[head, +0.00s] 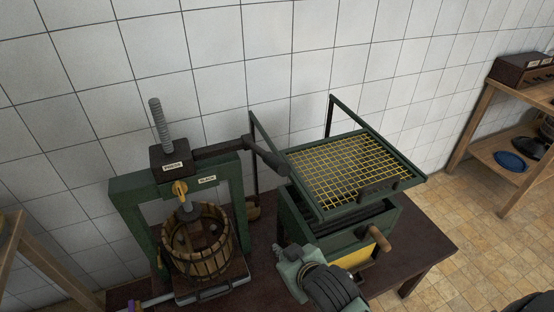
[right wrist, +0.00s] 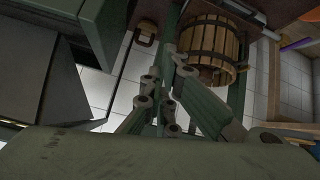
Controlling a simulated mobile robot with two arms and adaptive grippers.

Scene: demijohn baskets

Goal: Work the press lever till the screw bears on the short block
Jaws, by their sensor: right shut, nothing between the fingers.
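The press (head: 128,198) has a green frame and a black head with a label. Its grey threaded screw (head: 157,118) rises upright through the head, and its lower end (head: 189,209) reaches down to the mouth of a wooden slatted basket (head: 196,256). Dark shapes lie inside the basket; I cannot tell the short block among them, nor whether the screw touches anything. The dark press lever (head: 226,149) points right and ends in a thick grip (head: 268,158). My right gripper (head: 290,258) is shut and empty, below and apart from the grip. The basket also shows in the right wrist view (right wrist: 210,50).
A green mill with a yellow mesh tray (head: 345,172) and a wooden crank handle (head: 379,238) stands close right of my right gripper. The dark table (head: 425,245) has bare room at its right end. A wooden shelf (head: 487,125) stands far right; a tiled wall is behind.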

